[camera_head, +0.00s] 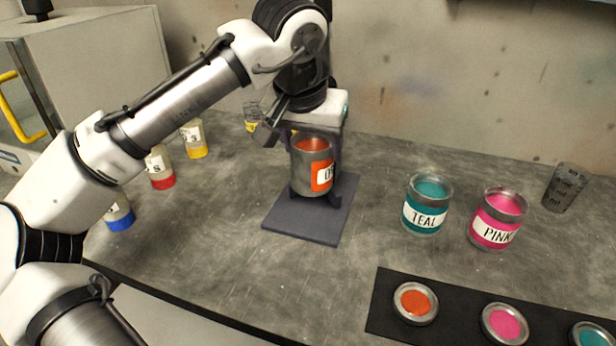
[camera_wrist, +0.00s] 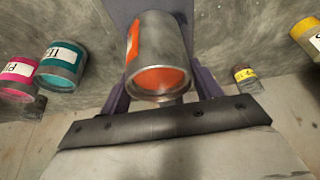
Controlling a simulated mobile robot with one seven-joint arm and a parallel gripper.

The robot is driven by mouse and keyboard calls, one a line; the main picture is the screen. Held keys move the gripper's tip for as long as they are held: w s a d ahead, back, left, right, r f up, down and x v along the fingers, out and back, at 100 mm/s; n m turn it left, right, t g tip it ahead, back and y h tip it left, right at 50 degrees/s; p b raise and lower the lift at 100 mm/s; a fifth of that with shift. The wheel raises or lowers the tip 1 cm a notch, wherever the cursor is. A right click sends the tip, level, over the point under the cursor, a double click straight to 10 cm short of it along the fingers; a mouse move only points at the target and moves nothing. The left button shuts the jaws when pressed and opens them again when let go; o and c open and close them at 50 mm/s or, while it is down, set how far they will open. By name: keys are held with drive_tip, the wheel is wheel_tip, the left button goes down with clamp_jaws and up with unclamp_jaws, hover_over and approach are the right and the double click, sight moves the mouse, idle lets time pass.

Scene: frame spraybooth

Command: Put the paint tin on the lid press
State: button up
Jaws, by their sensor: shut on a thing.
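The paint tin (camera_head: 310,172) is open-topped metal with an orange label and orange paint inside. It is upright at the middle of the head view. My gripper (camera_head: 312,163) is shut on it from above, with a finger on either side. In the wrist view the tin (camera_wrist: 160,45) sits between the fingers (camera_wrist: 162,88). The lid press shows as a dark purple-grey base plate (camera_head: 307,224) under and in front of the tin, with dark parts beside the tin's foot. I cannot tell whether the tin's bottom touches the plate.
A teal tin (camera_head: 428,204) and a pink tin (camera_head: 497,218) stand to the right. A dark mat (camera_head: 388,318) with several lids lies at the front right. A grey cup (camera_head: 566,187) stands far right. Yellow, red and blue-banded jars stand left, near my arm.

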sight(312, 170)
drive_tip(key=shift+f, duration=2.45)
drive_tip(key=shift+f, duration=0.1)
drive_tip(key=o, duration=1.2)
drive_tip(key=shift+o, duration=0.2)
drive_tip(key=v, duration=1.2)
